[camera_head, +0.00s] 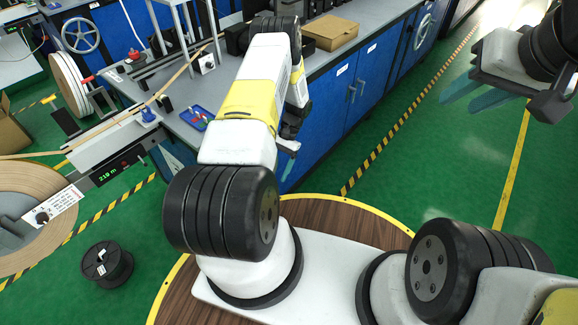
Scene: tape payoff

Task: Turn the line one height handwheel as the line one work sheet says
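A grey spoked handwheel (80,35) is on the blue machine front at the upper left. A second spoked handwheel (422,32) is on the blue cabinet front at the upper right. I cannot tell from any marking which belongs to line one, and I cannot make out a readable work sheet. My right gripper (458,103) is at the upper right, open and empty, its bluish fingers apart above the green floor, away from both wheels. My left gripper (287,166) is mostly hidden behind its own arm beside the blue cabinets; only a bluish fingertip shows.
A tape reel (30,184) and a display reading 219 m (107,175) are at the left. A black spool (107,264) lies on the floor. A cardboard box (330,32) and blue tray (197,117) are on the grey bench. Green floor at the right is clear.

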